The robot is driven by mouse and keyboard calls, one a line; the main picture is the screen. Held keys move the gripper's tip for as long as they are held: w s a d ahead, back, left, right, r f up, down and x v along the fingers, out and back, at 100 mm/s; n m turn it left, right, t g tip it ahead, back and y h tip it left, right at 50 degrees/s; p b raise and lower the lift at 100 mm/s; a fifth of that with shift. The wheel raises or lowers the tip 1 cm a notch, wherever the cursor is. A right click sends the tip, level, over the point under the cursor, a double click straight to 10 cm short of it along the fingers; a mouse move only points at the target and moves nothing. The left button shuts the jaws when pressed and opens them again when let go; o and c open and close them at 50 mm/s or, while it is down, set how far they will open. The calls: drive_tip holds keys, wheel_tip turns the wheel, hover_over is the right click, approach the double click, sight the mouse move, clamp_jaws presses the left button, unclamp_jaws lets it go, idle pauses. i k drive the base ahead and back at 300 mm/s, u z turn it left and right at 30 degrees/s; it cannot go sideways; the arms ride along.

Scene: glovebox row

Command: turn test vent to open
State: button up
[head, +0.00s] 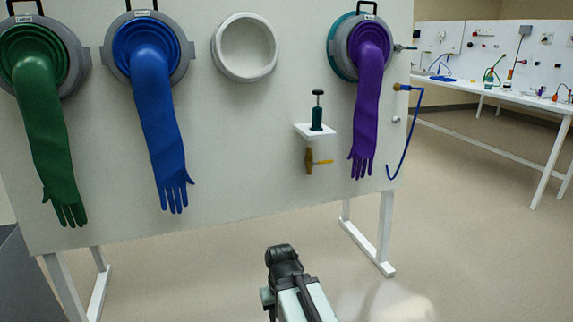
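A brass valve body (309,161) hangs on the white panel below a small shelf. Its yellow lever (323,162) points to the right, about level. This may be the test vent; no readable label confirms it. A smaller fitting with a teal part (404,48) sits at the panel's upper right edge. My gripper (283,255) is at the bottom middle, in front of and below the panel, apart from the valve. It is seen from behind, so its fingers are hidden and nothing shows in it.
Green (45,130), blue (158,120) and purple (367,100) gloves hang from the panel's ports. A teal hand pump (317,115) stands on the shelf (315,132). A blue hose (407,140) hangs at right. Panel legs (368,245) reach the floor; open floor (460,250) lies right.

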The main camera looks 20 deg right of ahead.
sight(313, 164)
drive_tip(key=u, duration=0.3)
drive_tip(key=i, duration=1)
drive_tip(key=z, duration=0.05)
